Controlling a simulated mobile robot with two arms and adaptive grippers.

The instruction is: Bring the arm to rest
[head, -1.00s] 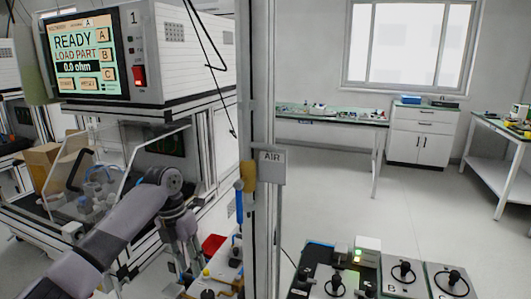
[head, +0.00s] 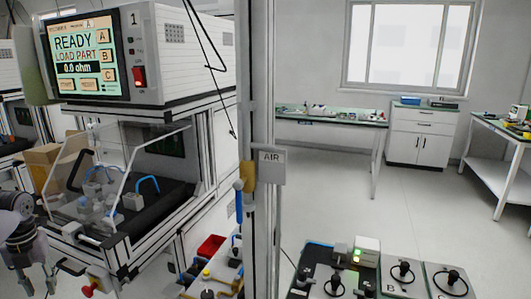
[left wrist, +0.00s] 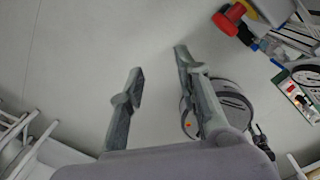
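My left arm is at the lower left edge of the head view, with the left gripper (head: 36,284) pointing down and partly cut off by the frame. In the left wrist view the left gripper (left wrist: 160,62) has its two fingers well apart, with only pale floor showing between them. It is open and empty. The test machine (head: 170,50) stands to the right of the arm and its screen (head: 86,56) reads READY, LOAD PART, 0.0 ohm. My right gripper is not in view.
A clear guard (head: 110,165) fronts the machine's test bay. A post with an AIR sign (head: 271,157) stands in the middle. A red bin (head: 211,246) lies left of it. Fixtures marked B (head: 402,274) stand at the lower right. The floor (head: 420,205) behind is clear.

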